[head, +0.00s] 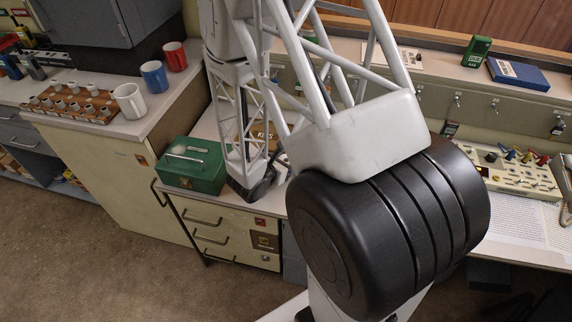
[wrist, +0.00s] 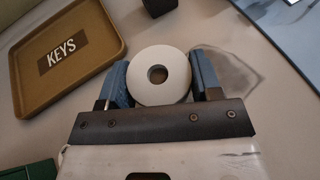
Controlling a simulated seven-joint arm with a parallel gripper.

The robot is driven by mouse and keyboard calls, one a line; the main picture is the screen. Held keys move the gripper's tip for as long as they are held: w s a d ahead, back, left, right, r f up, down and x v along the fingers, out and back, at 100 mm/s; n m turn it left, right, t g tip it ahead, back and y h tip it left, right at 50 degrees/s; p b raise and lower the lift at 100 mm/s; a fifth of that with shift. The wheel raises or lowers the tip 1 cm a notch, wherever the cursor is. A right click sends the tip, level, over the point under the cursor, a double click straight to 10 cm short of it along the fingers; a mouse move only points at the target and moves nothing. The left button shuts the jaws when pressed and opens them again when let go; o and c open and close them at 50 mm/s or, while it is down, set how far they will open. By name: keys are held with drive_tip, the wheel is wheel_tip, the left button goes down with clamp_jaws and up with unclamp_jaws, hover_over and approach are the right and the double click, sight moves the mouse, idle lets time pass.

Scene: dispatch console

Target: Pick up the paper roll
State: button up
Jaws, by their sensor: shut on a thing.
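The paper roll (wrist: 142,89) is a white ring with a dark hole in its middle, seen from its flat face in the wrist view. My gripper (wrist: 160,78) has one blue finger on each side of the roll and is shut on it. I cannot tell whether the roll still touches the desk beneath. In the head view the roll is hidden behind my arm.
A brown tray marked KEYS (wrist: 92,22) lies left of the roll. A dark object (wrist: 159,6) stands beyond it, and a blue item (wrist: 297,22) lies at the right. A green box (head: 193,165) stands on the desk.

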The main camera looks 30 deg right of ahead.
drive_tip(key=shift+r, duration=0.2)
drive_tip(key=shift+r, duration=1.05)
drive_tip(key=s+a, duration=0.1)
drive_tip(key=s, duration=0.4)
drive_tip(key=s+a+r, duration=0.1)
drive_tip(key=s+a, duration=0.1)
drive_tip(key=s, duration=0.3)
drive_tip(key=s+a+r, duration=0.1)
drive_tip(key=s+a, duration=0.1)
drive_tip(key=s, duration=0.3)
drive_tip(key=shift+s+r, duration=0.1)
drive_tip(key=shift+r, duration=0.15)
